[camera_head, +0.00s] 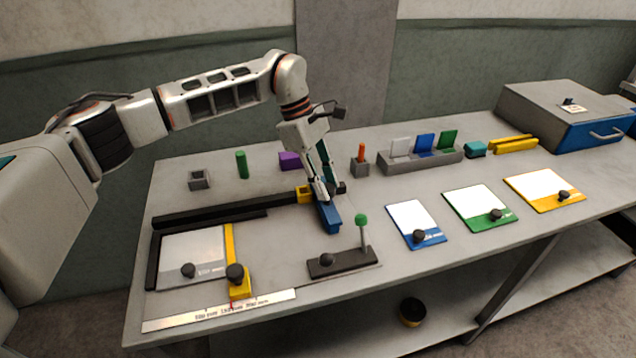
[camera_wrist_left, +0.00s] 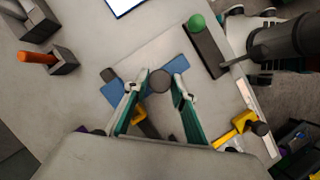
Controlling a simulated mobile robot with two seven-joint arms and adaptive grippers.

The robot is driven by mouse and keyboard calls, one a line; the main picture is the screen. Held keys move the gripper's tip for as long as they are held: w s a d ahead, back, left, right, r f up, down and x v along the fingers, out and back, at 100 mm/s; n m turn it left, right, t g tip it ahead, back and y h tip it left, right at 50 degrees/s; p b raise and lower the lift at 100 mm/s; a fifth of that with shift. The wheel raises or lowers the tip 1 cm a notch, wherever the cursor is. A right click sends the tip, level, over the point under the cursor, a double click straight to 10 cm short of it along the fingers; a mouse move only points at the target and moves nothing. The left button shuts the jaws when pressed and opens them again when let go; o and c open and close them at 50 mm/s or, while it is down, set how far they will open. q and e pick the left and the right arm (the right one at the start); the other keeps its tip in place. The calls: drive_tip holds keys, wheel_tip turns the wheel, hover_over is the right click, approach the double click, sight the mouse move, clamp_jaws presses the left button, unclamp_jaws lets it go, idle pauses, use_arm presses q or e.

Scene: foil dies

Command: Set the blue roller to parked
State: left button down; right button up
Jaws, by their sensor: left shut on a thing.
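The blue roller (camera_head: 328,217) is a blue bar near the middle of the table, beside the yellow end of a long black rail (camera_head: 210,217). In the left wrist view the blue roller (camera_wrist_left: 115,89) shows on both sides of a dark round knob (camera_wrist_left: 159,80). My left gripper (camera_head: 331,192) reaches down from above and is shut on the roller at this knob, its green-sided fingers on either side. The fingers hide part of the roller. My right gripper is not in view.
A dark base (camera_head: 343,263) with a green-balled post (camera_head: 362,235) stands just in front of the roller. Left are a grey plate (camera_head: 205,250) and a yellow knobbed block (camera_head: 240,287). Blue, green and yellow-edged boards (camera_head: 411,216) lie right. Bare table lies between.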

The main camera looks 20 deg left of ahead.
use_arm(q)
drive_tip(key=shift+d+r, duration=0.15)
drive_tip(key=c, duration=1.9)
unclamp_jaws()
drive_tip(key=shift+o, duration=1.1)
drive_tip(key=shift+w+d, duration=0.15)
drive_tip(key=shift+w, duration=0.05)
drive_tip(key=shift+s, duration=0.1)
drive_tip(key=v, duration=1.2)
